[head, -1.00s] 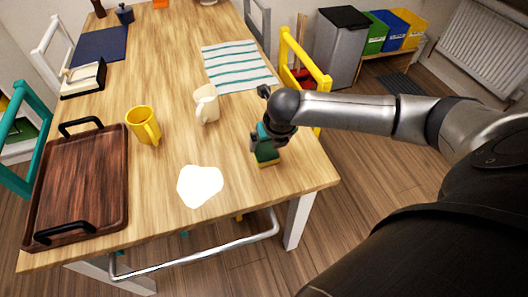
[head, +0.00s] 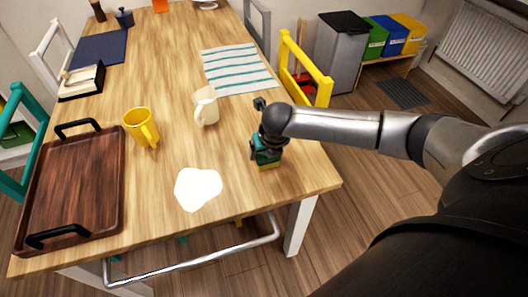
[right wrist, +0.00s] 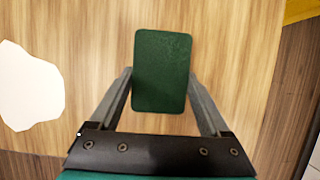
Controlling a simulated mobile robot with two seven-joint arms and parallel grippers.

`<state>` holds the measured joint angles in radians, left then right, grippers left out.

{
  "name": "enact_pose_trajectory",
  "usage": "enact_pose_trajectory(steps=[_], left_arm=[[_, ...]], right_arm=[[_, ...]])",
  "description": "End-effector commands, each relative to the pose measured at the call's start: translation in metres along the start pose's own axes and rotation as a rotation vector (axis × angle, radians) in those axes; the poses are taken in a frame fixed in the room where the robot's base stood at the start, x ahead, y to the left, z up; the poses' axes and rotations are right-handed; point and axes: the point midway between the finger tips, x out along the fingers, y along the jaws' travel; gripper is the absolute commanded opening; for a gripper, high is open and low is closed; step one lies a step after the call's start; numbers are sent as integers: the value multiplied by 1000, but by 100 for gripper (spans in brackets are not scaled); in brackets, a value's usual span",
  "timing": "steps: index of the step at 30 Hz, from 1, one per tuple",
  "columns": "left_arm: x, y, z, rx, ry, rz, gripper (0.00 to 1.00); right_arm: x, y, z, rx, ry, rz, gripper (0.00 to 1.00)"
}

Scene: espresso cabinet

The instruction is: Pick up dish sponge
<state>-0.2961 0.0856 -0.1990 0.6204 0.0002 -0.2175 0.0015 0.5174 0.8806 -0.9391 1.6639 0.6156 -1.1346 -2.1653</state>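The dish sponge (right wrist: 162,70) is a rounded rectangle with a dark green top. In the head view its yellow lower layer (head: 268,167) shows near the table's right front corner, and it appears to rest on the table. My right gripper (head: 265,157) is directly over it, pointing down. In the right wrist view the open fingers of my right gripper (right wrist: 161,73) stand on either side of the sponge, with their tips very close to its side edges. Whether they touch it I cannot tell. My left gripper is not in view.
A white spill-like patch (head: 198,188) lies left of the sponge on the wooden table (head: 165,75). A cream mug (head: 206,108), a yellow mug (head: 141,128) and a dark wooden tray (head: 75,188) stand further left. A yellow chair (head: 306,70) is at the right edge.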

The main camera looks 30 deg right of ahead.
Motion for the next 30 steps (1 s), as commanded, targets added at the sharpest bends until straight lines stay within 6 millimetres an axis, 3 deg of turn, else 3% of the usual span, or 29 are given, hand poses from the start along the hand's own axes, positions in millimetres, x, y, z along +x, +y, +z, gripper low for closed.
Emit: enact_pose_trajectory(steps=[1, 11, 23, 30], left_arm=[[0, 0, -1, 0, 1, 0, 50], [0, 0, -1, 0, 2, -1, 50], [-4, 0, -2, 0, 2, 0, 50], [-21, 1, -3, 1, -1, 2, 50]], right_arm=[[0, 0, 0, 0, 0, 0, 64], [0, 0, 0, 0, 0, 0, 29], [-10, 0, 5, 0, -2, 1, 28], [-53, 0, 24, -1, -5, 1, 28]])
